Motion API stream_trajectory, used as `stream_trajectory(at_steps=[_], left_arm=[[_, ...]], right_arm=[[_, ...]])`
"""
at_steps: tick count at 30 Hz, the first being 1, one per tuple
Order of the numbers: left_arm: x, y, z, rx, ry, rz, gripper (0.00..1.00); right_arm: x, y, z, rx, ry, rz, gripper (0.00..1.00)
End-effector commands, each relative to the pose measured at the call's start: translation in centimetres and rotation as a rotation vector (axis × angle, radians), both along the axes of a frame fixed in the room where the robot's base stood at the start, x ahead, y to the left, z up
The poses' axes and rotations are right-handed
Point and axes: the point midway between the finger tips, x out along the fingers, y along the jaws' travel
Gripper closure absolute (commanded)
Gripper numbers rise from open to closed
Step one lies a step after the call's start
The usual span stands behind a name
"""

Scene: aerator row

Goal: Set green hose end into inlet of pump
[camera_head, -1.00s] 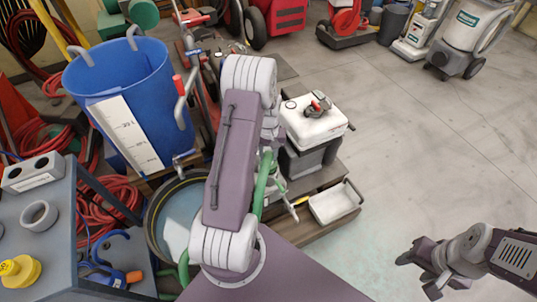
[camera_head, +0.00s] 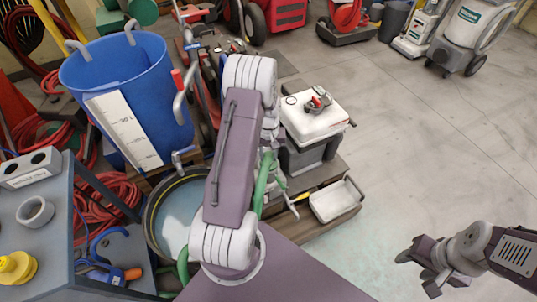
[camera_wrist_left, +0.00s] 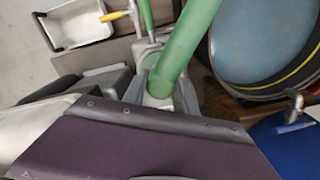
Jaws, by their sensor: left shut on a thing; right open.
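The green hose (camera_head: 261,187) runs up beside my left forearm in the head view. In the left wrist view the hose (camera_wrist_left: 187,42) passes down into the jaws of my left gripper (camera_wrist_left: 162,88), which is shut on it. The hose tip is hidden. In the head view my left arm covers most of that gripper. A white-topped grey unit (camera_head: 313,118) with a red and dark fitting, possibly the pump, stands just right of my left gripper; I cannot make out an inlet. My right gripper (camera_head: 419,272) is open and empty over the floor at lower right.
A round basin (camera_head: 155,205) with a yellow-striped rim and a blue bucket (camera_head: 142,75) stand left of my left arm. A white tray (camera_head: 336,202) sits on the low wooden platform. A grey cart (camera_head: 60,225) is at far left.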

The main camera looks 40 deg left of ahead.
Motion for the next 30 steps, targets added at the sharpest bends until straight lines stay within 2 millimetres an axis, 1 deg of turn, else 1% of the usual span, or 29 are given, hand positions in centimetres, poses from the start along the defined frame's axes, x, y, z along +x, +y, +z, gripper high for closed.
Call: stream_trajectory(at_steps=[3,4,6,14,16,17,19,21,25,27,30], left_arm=[[0.0,0.0,-0.3,0.0,0.0,0.0,1.0],[0.0,0.0,-0.2,0.0,0.0,0.0,0.58],[0.0,0.0,-0.2,0.0,0.0,0.0,0.41],[0.0,0.0,-0.3,-0.001,0.001,0.0,0.41],[0.0,0.0,0.1,0.0,0.0,0.0,0.41],[0.0,0.0,0.5,0.001,-0.001,0.0,0.41],[0.0,0.0,1.8,0.001,-0.001,0.0,0.41],[0.1,0.0,3.6,0.001,-0.003,0.0,0.41],[0.1,0.0,6.5,0.001,-0.002,0.0,0.41],[0.0,0.0,7.6,0.001,-0.002,0.0,0.41],[0.0,0.0,8.6,0.001,-0.001,0.0,0.41]], right_arm=[[0.0,0.0,-0.2,0.0,0.0,0.0,0.5],[0.0,0.0,-0.1,0.0,0.0,0.0,0.5],[0.0,0.0,-0.1,0.0,0.0,0.0,0.5],[0.0,0.0,-0.1,0.0,0.0,0.0,0.5],[0.0,0.0,0.1,0.0,0.0,0.0,0.5],[0.0,0.0,0.3,0.0,0.0,0.0,0.5],[0.0,0.0,0.9,0.0,0.0,0.0,0.5],[0.0,0.0,1.7,0.0,0.0,0.0,0.5],[0.0,0.0,2.8,0.0,0.0,0.0,0.5],[0.0,0.0,3.1,0.0,0.0,0.0,0.5],[0.0,0.0,3.4,0.0,0.0,0.0,0.5]])
